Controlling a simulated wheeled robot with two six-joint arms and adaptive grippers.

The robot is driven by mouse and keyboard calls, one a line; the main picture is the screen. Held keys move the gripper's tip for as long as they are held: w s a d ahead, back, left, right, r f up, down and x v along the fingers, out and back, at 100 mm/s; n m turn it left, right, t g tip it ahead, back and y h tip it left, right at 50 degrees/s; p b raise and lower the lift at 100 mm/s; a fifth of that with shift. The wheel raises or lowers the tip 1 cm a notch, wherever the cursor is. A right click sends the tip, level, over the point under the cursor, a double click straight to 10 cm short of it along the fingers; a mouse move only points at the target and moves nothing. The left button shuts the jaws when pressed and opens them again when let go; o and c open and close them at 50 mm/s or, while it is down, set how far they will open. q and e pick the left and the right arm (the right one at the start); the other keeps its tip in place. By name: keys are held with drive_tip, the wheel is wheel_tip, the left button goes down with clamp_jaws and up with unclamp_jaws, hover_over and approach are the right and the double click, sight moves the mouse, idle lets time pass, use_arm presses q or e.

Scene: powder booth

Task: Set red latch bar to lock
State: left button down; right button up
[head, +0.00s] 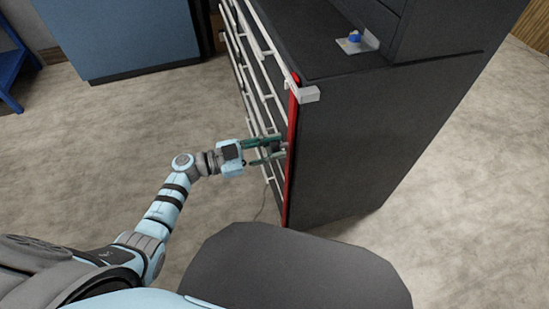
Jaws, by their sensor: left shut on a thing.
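The red latch bar (292,140) is a long, thin upright strip along the near front edge of the dark cabinet (340,140). A light grey bracket (307,94) sits at its top end. My left gripper (282,150) reaches in from the left, with its green fingers at the bar about halfway up. It is shut on a small grey part of the red latch bar, mostly hidden between the fingertips. I cannot tell from this view whether the bar is at lock. My right gripper is not in view.
The cabinet's front has several drawers with long pale handles (250,75) just behind my left gripper. A small plate with a blue knob (355,37) lies on the cabinet top. A blue cabinet (125,35) stands at the back left. The floor (90,150) on the left is clear.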

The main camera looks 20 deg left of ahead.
use_arm(q)
drive_tip(key=shift+w+a+f, duration=0.1)
drive_tip(key=shift+w+a, duration=0.05)
drive_tip(key=shift+w, duration=0.05)
drive_tip(key=c, duration=1.2)
unclamp_jaws()
drive_tip(key=shift+c, duration=0.2)
drive_tip(key=shift+a, duration=0.1)
drive_tip(key=v, duration=1.2)
